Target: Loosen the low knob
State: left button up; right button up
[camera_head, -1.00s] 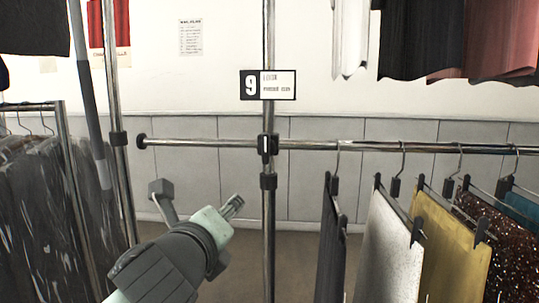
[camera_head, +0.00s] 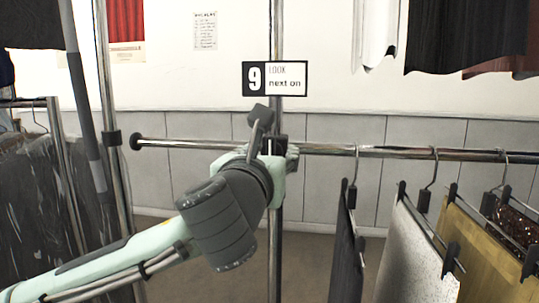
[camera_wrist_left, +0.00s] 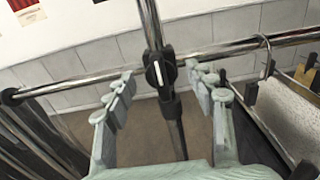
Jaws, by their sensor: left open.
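A black clamp (camera_head: 281,145) joins the chrome upright to the horizontal rail, partly hidden behind my left gripper in the head view. In the left wrist view it shows as a round black knob with a pale bar (camera_wrist_left: 161,70). A black collar (camera_wrist_left: 172,107) sits just below it on the upright, hidden in the head view. My left gripper (camera_head: 264,158) is open and empty at rail height. In the left wrist view its fingertips (camera_wrist_left: 160,72) lie either side of the knob; contact is not clear. My right gripper is out of view.
The chrome rail (camera_head: 400,150) runs right, with garments on clip hangers, including a white one (camera_head: 415,250) and a gold one (camera_head: 475,255). A sign with a 9 (camera_head: 275,79) hangs above the clamp. Dark garments (camera_head: 35,210) hang at left.

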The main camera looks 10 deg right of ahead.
pick_arm(q)
jog(key=shift+w+d, duration=0.25)
jog(key=shift+w, duration=0.3)
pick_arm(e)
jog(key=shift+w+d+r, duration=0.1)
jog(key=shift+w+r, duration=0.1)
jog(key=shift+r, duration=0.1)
pick_arm(q)
jog(key=shift+c, duration=0.3)
jog(key=c, duration=1.1)
